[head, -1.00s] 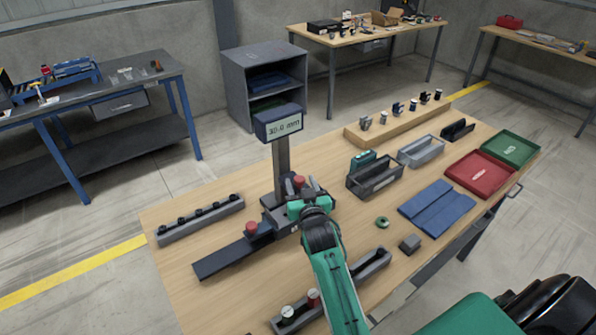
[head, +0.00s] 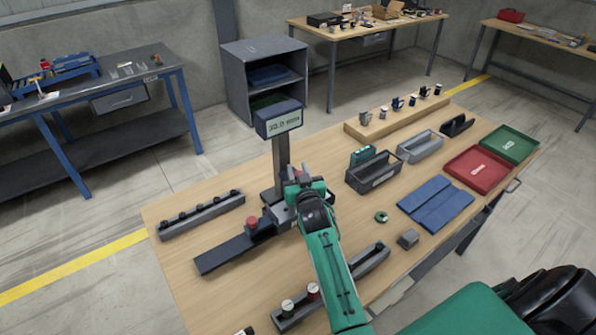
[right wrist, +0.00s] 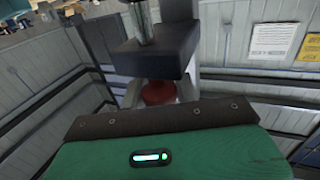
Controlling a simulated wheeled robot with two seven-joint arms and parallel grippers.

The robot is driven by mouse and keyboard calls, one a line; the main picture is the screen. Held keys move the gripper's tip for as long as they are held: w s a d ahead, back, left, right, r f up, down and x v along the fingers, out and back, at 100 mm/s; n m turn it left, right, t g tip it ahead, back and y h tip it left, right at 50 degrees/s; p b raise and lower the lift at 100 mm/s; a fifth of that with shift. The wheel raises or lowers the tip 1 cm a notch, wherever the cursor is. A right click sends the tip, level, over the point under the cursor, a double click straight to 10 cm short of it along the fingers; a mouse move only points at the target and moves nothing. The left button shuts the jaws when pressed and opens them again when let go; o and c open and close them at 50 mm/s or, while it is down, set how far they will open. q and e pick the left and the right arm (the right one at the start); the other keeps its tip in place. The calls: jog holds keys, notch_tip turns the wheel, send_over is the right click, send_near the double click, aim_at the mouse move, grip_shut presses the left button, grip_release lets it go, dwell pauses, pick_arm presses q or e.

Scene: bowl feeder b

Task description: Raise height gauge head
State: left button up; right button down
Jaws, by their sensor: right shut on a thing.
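The height gauge stands on the near wooden table, with a grey column (head: 281,158) and a display (head: 279,119) on top. The display digits are blurred, perhaps 33.0 mm. My right gripper (head: 303,187) is at the column, shut on the gauge head, which it mostly hides in the head view. In the right wrist view a dark block of the gauge (right wrist: 152,57) and a red knob (right wrist: 157,92) show just beyond the green gripper body. The fingertips are hidden there. My left gripper is not in view.
A dark rail with a red knob (head: 235,250) lies left of the gauge base. A slotted rack (head: 202,215) is farther left. A dark bin (head: 374,172), blue mat (head: 436,203), red tray (head: 479,168) and green tray (head: 510,144) lie to the right.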

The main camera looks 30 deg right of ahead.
jog(key=shift+r+p, duration=1.15)
jog(key=shift+r, duration=0.75)
jog(key=shift+w, duration=0.1)
jog(key=c, duration=1.1)
grip_release()
jog(key=shift+f, duration=0.2)
jog(key=shift+s+a, duration=0.1)
jog(key=shift+s, duration=0.35)
jog(key=b+v, duration=0.5)
jog(key=v, duration=0.8)
